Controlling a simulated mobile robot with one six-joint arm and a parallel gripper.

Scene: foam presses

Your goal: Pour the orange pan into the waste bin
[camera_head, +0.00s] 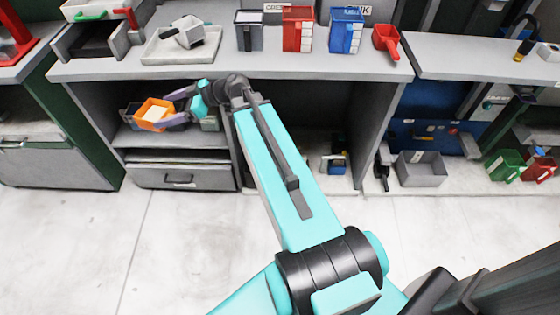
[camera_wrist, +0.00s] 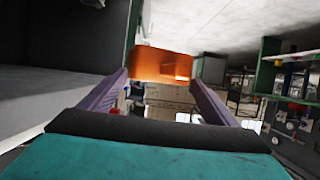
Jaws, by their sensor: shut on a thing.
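The orange pan (camera_head: 148,105) is held in front of the open shelf under the left part of the long bench. Something pale shows inside it. My gripper (camera_head: 170,110), with purple fingers, is shut on the pan from its right side. In the wrist view the orange pan (camera_wrist: 160,65) sits between the two fingertips. No container is clearly marked as the waste bin; an open grey box (camera_head: 422,170) stands low at the right, and a dark grey bin (camera_head: 250,38) stands on the bench.
On the bench top stand a red bin (camera_head: 297,30), a blue bin (camera_head: 345,32), a red pan (camera_head: 387,40) and a pale tray (camera_head: 160,48). A dark box (camera_head: 132,112) sits on the shelf behind the orange pan. The pale floor (camera_head: 90,240) in front is clear.

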